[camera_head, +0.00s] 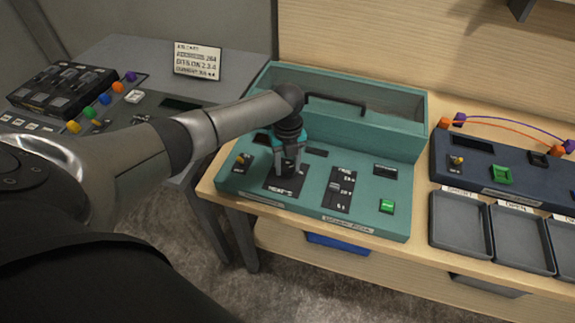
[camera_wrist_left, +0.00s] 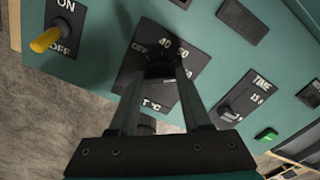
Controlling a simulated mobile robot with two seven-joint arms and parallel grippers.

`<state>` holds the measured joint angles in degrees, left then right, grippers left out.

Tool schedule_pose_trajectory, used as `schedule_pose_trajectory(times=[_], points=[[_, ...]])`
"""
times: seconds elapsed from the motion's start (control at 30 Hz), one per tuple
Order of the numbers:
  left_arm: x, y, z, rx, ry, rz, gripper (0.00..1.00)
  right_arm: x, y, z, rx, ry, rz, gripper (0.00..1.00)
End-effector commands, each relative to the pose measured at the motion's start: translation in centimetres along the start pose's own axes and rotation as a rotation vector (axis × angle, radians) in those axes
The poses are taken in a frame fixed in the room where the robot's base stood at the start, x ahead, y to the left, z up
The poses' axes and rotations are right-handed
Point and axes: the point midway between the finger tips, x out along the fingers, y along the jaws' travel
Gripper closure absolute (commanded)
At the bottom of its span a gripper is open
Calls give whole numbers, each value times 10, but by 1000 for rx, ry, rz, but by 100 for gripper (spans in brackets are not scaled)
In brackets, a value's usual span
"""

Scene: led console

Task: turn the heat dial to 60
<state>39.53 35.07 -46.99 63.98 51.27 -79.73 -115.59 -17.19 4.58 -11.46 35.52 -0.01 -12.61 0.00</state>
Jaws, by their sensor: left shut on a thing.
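The teal console (camera_head: 260,192) stands on the wooden bench. Its heat dial (camera_wrist_left: 160,68) sits on a black plate (camera_wrist_left: 132,78) marked OFF, 40 and further numbers. My left gripper (camera_head: 289,172) reaches down onto this plate in the head view. In the left wrist view its two fingers (camera_wrist_left: 160,78) are closed around the dial's knob. The fingers hide much of the knob, and I cannot tell which mark it points to. My right gripper is not in view.
A yellow ON/OFF switch (camera_wrist_left: 46,40) lies left of the dial. The TIME slider (camera_wrist_left: 228,114) and a green button (camera_head: 387,206) lie right of it. A clear-lidded chamber with a handle (camera_head: 336,101) rises behind. Grey trays (camera_head: 459,247) stand to the right.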

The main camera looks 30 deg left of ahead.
Motion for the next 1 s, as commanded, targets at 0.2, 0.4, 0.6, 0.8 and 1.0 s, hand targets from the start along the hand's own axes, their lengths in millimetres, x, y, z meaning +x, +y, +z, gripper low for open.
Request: schedule_pose_trajectory(times=[0.2,0.4,0.6,0.8,1.0], points=[[0,-1,0,127,1,-3,100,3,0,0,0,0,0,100],[-1,-1,0,191,0,-2,100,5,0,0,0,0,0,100],[-1,-1,0,216,1,-2,100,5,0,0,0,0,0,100],[-1,-1,0,219,1,-1,100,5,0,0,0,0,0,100],[-1,-1,0,219,0,-1,47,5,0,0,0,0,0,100]])
